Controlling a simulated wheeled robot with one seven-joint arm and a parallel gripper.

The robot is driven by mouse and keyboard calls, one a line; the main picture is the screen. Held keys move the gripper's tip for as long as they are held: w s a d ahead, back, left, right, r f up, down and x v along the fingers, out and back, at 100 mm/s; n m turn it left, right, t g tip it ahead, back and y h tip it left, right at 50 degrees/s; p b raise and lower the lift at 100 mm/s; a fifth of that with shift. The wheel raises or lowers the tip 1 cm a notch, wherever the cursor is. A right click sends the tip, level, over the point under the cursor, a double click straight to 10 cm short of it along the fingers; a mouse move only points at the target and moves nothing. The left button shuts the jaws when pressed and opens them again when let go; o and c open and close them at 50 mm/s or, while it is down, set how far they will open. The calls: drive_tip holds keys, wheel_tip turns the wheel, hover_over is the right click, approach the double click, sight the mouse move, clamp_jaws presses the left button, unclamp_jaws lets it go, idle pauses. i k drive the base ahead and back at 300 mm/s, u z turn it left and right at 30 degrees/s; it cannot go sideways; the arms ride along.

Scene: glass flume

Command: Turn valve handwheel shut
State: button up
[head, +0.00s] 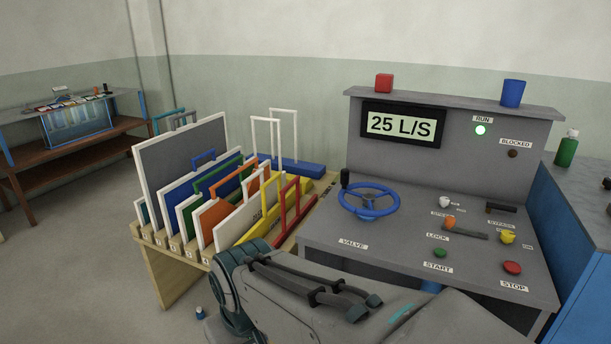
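The valve handwheel (368,201) is a blue spoked ring lying nearly flat on the grey control console (330,228). A dark upright knob (345,178) stands at its left far rim. A label reading VALVE (353,244) is on the panel in front of it. The display (402,124) on the console's back panel reads 25 L/S. My arm crosses the bottom of the view in front of the console. My gripper's fingers do not show, and nothing is seen touching the wheel.
A wooden rack (171,262) of framed coloured panels stands left of the console. A green RUN lamp (480,130) is lit. Green START (440,253) and red STOP (512,267) buttons and a lever (465,232) lie right of the wheel. A red block (383,83) and blue cup (513,93) top the console.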

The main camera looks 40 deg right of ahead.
sight(368, 199)
drive_tip(key=z, duration=0.85)
drive_tip(key=i, duration=0.9)
drive_tip(key=z, duration=0.1)
drive_tip(key=k, duration=0.65)
drive_tip(key=u, duration=0.7)
drive_tip(key=i, duration=0.55)
drive_tip(key=z, duration=0.5)
drive_tip(key=i, duration=0.65)
drive_tip(key=z, duration=0.75)
